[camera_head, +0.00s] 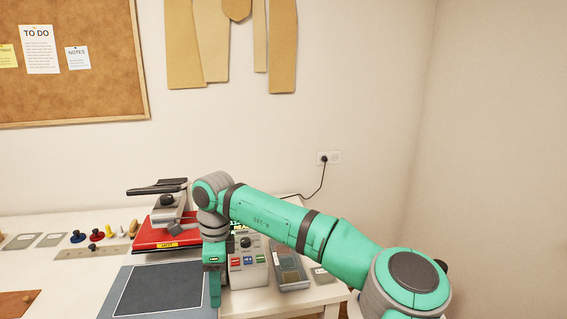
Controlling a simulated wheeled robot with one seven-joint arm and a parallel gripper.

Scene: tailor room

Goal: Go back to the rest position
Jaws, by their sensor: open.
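My green arm reaches from the lower right across the right part of the white table (60,228). My gripper (215,290) points down at the right edge of a dark mat (160,290), in front of a grey control box (248,272). Its jaws are open, seen nearly edge-on, and I see nothing held in them. I cannot tell whether the tips touch the mat.
A red heat press (165,238) with a raised black handle stands behind the mat. A grey tray (290,268) lies right of the control box. Small coloured tools (97,235) stand at the left. A cork board (70,90) hangs on the wall.

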